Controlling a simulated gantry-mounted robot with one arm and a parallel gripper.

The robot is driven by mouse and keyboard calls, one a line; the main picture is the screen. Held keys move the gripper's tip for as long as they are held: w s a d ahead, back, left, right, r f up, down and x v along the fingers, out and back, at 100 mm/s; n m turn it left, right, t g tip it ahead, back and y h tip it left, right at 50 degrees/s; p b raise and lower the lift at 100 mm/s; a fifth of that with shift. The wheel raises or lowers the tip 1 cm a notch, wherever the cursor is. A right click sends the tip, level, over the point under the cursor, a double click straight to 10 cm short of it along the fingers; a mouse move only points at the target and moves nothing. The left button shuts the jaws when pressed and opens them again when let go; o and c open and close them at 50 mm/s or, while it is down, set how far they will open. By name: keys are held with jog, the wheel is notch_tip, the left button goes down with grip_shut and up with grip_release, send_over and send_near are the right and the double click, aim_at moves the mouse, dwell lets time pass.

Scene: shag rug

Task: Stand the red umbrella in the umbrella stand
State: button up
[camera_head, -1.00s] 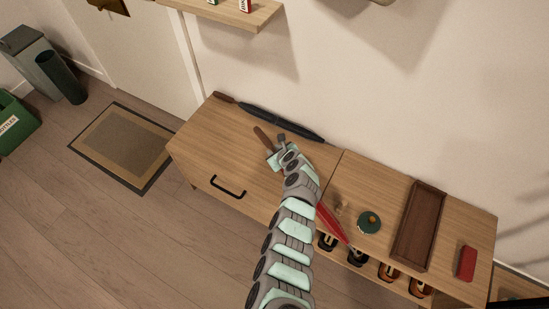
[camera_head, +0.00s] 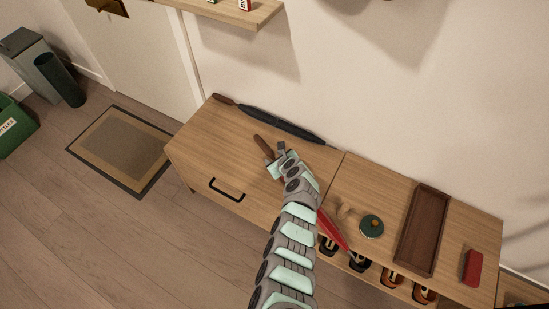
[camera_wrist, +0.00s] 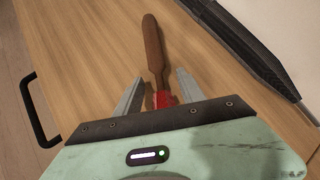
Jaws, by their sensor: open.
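The red umbrella (camera_head: 332,232) lies on the wooden cabinet top, its middle hidden under my arm in the head view. Its brown handle (camera_wrist: 153,48) points away from my gripper in the wrist view. My gripper (camera_wrist: 157,85) is open, with one finger on each side of the umbrella near where the handle meets the red canopy. Whether the fingers touch it, I cannot tell. A dark green cylinder (camera_head: 60,80), which looks like the umbrella stand, is on the floor at the upper left, beside a grey bin.
A dark umbrella (camera_head: 268,120) lies along the wall behind my gripper; it also shows in the wrist view (camera_wrist: 250,45). A wooden tray (camera_head: 424,230), green round item (camera_head: 371,226) and red box (camera_head: 473,267) are to the right. A doormat (camera_head: 120,150) and open floor lie left.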

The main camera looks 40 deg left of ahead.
jog(key=shift+d+r+p, duration=0.15)
jog(key=shift+r+p, duration=0.3)
jog(key=shift+r, duration=0.05)
jog(key=p+v, duration=0.6)
jog(key=v, duration=0.5)
jog(key=shift+s+d, duration=0.15)
jog(key=shift+d, duration=0.05)
